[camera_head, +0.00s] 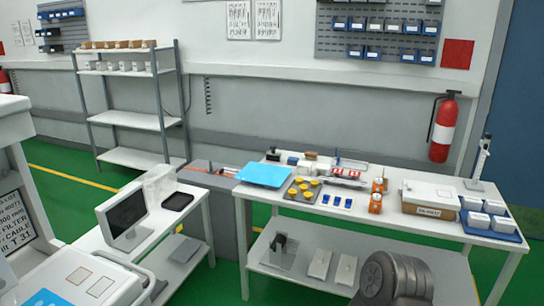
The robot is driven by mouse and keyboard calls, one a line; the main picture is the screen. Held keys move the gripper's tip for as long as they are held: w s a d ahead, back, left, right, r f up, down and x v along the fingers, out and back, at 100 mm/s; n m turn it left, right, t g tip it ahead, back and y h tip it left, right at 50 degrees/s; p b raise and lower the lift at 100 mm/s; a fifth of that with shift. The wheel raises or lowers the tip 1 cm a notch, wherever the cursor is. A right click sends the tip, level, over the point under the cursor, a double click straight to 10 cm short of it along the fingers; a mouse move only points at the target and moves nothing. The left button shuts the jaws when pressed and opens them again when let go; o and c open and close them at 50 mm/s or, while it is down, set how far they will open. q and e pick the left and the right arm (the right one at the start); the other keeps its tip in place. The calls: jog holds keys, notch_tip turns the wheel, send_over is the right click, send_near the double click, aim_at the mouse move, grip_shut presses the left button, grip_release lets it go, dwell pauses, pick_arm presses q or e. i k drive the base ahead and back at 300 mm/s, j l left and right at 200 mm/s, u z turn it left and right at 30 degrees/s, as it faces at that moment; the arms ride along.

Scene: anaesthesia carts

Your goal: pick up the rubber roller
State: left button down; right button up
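I cannot make out a rubber roller for certain. Many small items lie on the white worktable (400,226) at the right, too small to name surely. A small upright blue item (337,157) stands near its back edge, and a silver and red item (346,174) lies in the middle. A large dark grey ribbed round shape (378,277) shows at the bottom, in front of the lower shelf; I cannot tell what it is. Neither of my grippers can be made out in the head view.
The worktable holds a blue sheet (263,173), a tray with yellow round pieces (304,190), a white box (430,192) and a blue tray of white containers (508,234). A monitor (125,217) stands on the left bench. Green floor shows between bench and worktable.

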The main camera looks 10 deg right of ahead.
aim_at(272, 155)
jog(key=u, duration=1.35)
jog(key=z, duration=1.8)
jog(key=i+l+u, duration=0.5)
jog(key=i+l, duration=0.2)
jog(key=i+l+u, duration=0.25)
jog(key=i+l, duration=0.15)
jog(key=i+l+u, duration=0.25)
jog(key=l, duration=0.35)
